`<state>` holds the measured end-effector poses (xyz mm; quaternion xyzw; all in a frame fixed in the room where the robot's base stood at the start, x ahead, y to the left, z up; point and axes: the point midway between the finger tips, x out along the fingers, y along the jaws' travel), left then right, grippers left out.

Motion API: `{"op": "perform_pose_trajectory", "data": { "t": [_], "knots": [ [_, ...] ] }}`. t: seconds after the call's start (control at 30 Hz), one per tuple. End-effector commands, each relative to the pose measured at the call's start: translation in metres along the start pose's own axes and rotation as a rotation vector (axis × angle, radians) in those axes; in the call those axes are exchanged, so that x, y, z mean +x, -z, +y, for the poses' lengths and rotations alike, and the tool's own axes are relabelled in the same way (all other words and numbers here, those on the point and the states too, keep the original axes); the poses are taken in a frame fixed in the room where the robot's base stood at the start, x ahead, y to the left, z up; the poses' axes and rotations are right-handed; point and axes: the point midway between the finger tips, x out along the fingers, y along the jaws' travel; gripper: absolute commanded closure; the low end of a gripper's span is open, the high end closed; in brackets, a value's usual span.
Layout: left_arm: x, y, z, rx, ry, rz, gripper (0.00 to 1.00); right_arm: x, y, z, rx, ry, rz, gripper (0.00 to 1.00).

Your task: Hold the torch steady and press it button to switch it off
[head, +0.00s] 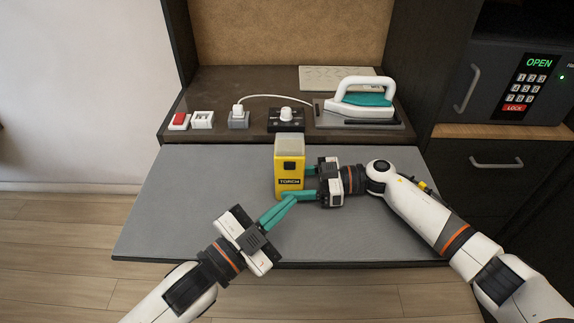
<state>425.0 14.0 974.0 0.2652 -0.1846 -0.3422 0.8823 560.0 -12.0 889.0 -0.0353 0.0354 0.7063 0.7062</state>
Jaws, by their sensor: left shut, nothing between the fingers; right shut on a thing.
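The yellow torch (282,181) stands upright on the grey pull-out surface in the head view. It has a pale translucent top, a black button (290,166) on its front and a label reading "TORCH". I cannot tell whether its light is on. My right gripper (304,183) comes from the right and is shut on the torch, with its teal fingers at the torch's right side. My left gripper (290,199) is shut and empty, its fingertips close to the lower front of the torch, below the button. I cannot tell whether they touch it.
On the brown shelf behind are a red switch (179,120), a white switch (203,119), a socket with plug (238,118), a dial (286,117) and a teal-white iron (362,98). A safe (515,80) stands at right. The grey surface (190,190) is clear at left.

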Motion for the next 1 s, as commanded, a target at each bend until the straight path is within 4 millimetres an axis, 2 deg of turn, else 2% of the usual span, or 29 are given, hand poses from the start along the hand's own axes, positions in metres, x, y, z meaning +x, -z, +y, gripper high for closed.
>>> {"op": "perform_pose_trajectory", "data": {
  "t": [0.1,0.13,0.27,0.53,0.67,0.77,1.0],
  "knots": [
    [0.000,0.000,0.000,0.000,0.000,0.000,1.00,0.000,0.000,0.000,0.000,0.000,0.000,0.56],
    [0.000,0.000,0.000,0.000,0.000,0.000,1.00,0.000,0.000,0.000,0.000,0.000,0.000,0.40],
    [0.000,0.000,0.000,0.000,0.000,0.000,1.00,0.000,0.000,0.000,0.000,0.000,0.000,0.19],
    [0.000,0.000,0.000,-0.001,0.000,0.000,1.00,0.000,0.000,0.000,0.000,0.000,0.000,0.18],
    [0.000,0.000,0.000,-0.001,0.000,0.000,1.00,-0.008,0.000,0.000,0.000,0.001,0.001,0.18],
    [0.000,0.000,0.000,-0.001,0.000,0.000,1.00,-0.024,0.001,-0.001,0.001,0.004,0.002,0.18],
    [0.000,0.000,0.000,-0.001,0.000,0.000,1.00,-0.076,0.001,-0.001,0.001,0.004,0.002,0.18]
  ]
}}
